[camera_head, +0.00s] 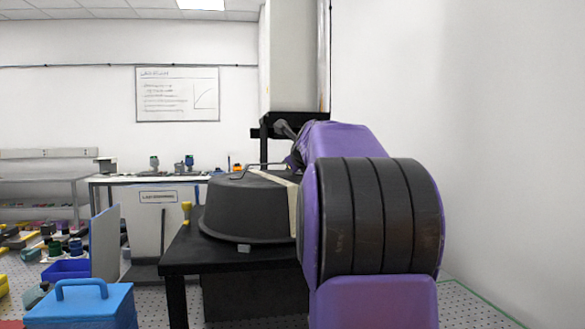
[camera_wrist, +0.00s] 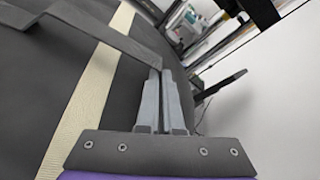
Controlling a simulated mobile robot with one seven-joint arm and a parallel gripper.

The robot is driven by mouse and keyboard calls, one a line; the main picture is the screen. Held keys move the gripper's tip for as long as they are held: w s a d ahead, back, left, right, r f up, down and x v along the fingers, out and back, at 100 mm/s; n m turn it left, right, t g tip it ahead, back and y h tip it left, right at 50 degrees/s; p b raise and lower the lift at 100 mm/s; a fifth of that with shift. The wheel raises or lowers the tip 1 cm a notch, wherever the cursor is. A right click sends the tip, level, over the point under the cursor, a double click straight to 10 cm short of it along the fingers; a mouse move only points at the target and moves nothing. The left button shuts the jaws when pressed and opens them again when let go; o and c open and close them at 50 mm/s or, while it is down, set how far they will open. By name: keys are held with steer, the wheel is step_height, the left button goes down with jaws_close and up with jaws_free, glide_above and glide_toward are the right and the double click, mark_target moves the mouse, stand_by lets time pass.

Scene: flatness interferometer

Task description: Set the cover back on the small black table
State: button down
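The cover (camera_head: 245,210) is a dark grey round tub shape with a wide lower rim, a pale strap and a thin handle on top. In the head view it is over the small black table (camera_head: 185,262), with its rim at or just above the tabletop; I cannot tell whether it bears on it. In the wrist view the cover (camera_wrist: 100,105) fills the left side, and its grey handle (camera_wrist: 100,38) runs to my fingertips. My gripper (camera_wrist: 163,80) has its fingers close together, apparently shut on the handle's end. My purple arm hides the cover's right side and the gripper in the head view.
A small grey block (camera_head: 244,247) shows at the cover's front rim. A yellow-topped item (camera_head: 186,210) stands by the table's left edge. A blue toolbox (camera_head: 82,305) is at front left, near a grey upright panel (camera_head: 105,243). A pale column (camera_head: 292,60) rises behind the table.

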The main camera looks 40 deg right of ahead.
steer(key=shift+f+b, duration=0.3)
steer(key=shift+f, duration=0.05)
steer(key=c, duration=1)
jaws_free()
steer(key=shift+f, duration=0.15)
steer(key=shift+s, duration=0.1)
